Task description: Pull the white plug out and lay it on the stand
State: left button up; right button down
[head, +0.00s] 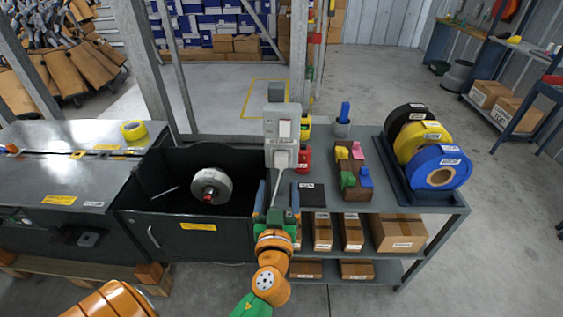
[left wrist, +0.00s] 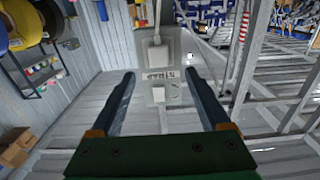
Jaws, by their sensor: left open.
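The white plug (head: 283,158) sits in the lower part of a grey socket box (head: 281,122) on a post, with a white cable hanging down. In the left wrist view, the plug (left wrist: 155,52) appears upside down, its cable running up, beyond the fingertips. My left gripper (head: 271,190) is open and empty, below and in front of the plug, fingers apart. The left wrist view shows the fingers (left wrist: 157,76) on either side of the box's lower picture part, not touching the plug. The grey stand (head: 380,203) with shelves is right of the box.
On the stand are a black pad (head: 309,195), a wooden block with coloured clips (head: 350,175), a blue-handled tool (head: 344,113) and tape rolls (head: 438,167). A black bin (head: 155,205) with a reel (head: 211,186) is left. The stand's front right is fairly clear.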

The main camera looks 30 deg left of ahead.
aim_at(281, 165)
pick_arm(q)
jog(key=p+x, duration=0.1)
jog(key=x, duration=0.3)
jog(key=shift+w+r, duration=0.15)
jog(key=shift+w, duration=0.05)
jog(key=x, duration=0.1)
jog(key=b+x, duration=0.1)
jog(key=x, duration=0.1)
jog(key=shift+w+f, duration=0.15)
jog(key=shift+f, duration=0.1)
jog(key=shift+w+a+r, duration=0.1)
jog(key=shift+w+a, duration=0.25)
jog(key=shift+w, duration=0.2)
jog(key=shift+b, duration=0.45)
dwell(0.3)
grip_shut()
jog(key=shift+s, duration=0.1)
